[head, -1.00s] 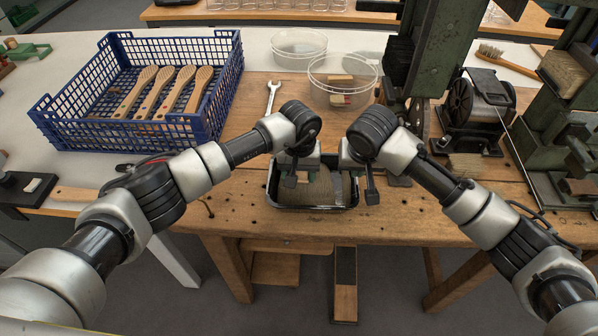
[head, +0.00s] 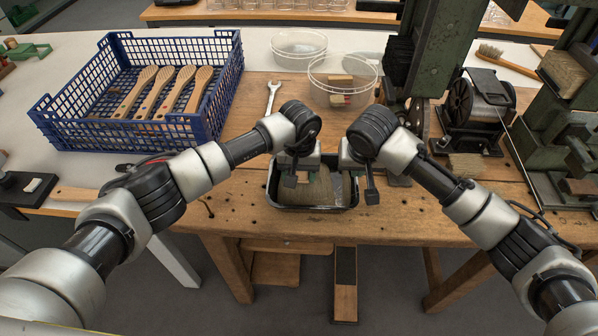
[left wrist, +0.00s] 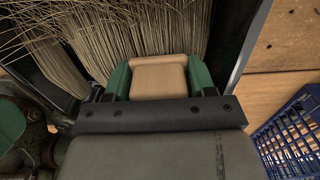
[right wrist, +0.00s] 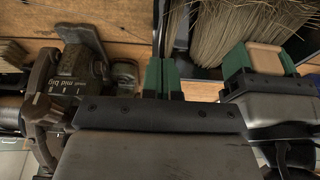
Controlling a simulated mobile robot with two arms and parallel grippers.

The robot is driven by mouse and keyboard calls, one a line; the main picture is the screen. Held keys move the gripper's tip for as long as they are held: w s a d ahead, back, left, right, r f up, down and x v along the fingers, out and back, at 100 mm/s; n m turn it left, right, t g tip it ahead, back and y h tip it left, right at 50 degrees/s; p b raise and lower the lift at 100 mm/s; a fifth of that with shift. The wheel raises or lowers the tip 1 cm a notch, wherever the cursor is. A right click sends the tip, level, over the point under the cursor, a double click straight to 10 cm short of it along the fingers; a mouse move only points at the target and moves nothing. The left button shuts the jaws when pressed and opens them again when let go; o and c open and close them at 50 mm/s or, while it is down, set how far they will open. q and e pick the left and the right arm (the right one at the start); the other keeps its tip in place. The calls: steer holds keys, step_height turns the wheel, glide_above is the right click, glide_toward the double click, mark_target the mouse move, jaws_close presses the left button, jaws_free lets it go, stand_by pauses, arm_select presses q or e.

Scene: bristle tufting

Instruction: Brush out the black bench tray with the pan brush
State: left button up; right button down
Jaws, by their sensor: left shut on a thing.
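The black bench tray (head: 312,208) sits at the bench's front edge, with pale bristles (head: 322,192) inside it. My left gripper (head: 303,177) is over the tray's left part. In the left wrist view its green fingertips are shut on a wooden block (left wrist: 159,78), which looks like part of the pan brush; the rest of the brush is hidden. Long bristles (left wrist: 120,35) spread in front of it. My right gripper (right wrist: 162,78) is at the tray's right side, its green fingers together by the tray wall. I cannot tell whether the rim is between them.
A blue crate (head: 197,132) with several wooden brushes stands at the left. A wrench (head: 272,96) and clear round tubs (head: 343,95) lie behind the tray. Green machines (head: 440,45) stand at the right. The wood just left of the tray is mostly clear.

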mark_target(298, 196)
steer(key=shift+f, duration=1.2)
stand_by(0.5)
arm_select(q)
steer(key=shift+f, duration=0.9)
stand_by(0.3)
steer(key=shift+s+r, duration=0.1)
steer(key=shift+s, duration=1.75)
steer(key=shift+w+f, duration=0.2)
steer(key=shift+w, duration=0.65)
steer(key=shift+w+f, duration=0.15)
steer(key=shift+w, duration=0.7)
arm_select(e)
steer(key=shift+s+r, duration=0.1)
steer(key=shift+s, duration=0.05)
